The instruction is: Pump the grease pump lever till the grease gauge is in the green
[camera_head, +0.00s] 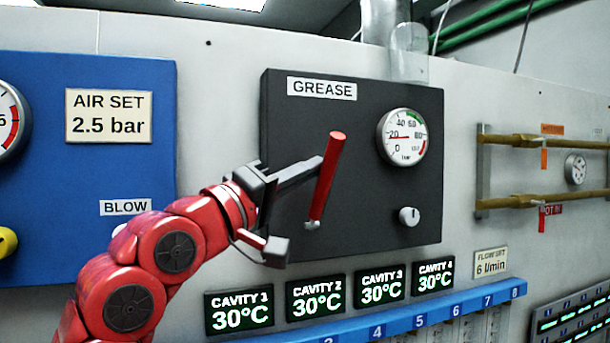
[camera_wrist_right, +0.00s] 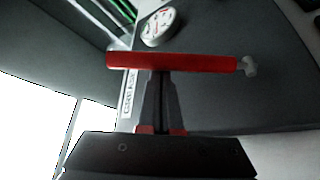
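The grease pump lever (camera_head: 328,175) is a red bar on the dark GREASE panel (camera_head: 280,130), its top leaning right above a small pale pivot end. It lies across the right wrist view (camera_wrist_right: 175,62). The round white grease gauge (camera_head: 402,137) has its needle near 20, below the green band at the top. It also shows in the right wrist view (camera_wrist_right: 159,26). My right gripper (camera_head: 318,165) looks shut, its fingertips at the lever's left side, touching or nearly so. The fingers (camera_wrist_right: 160,92) do not visibly wrap the lever. My left gripper is not in view.
A small pale knob (camera_head: 409,216) sits below the gauge. A blue panel (camera_head: 60,180) is at left, with cavity displays (camera_head: 316,297) and a blue numbered rail (camera_head: 400,326) below. Brass pipes (camera_head: 545,140) stand out at right.

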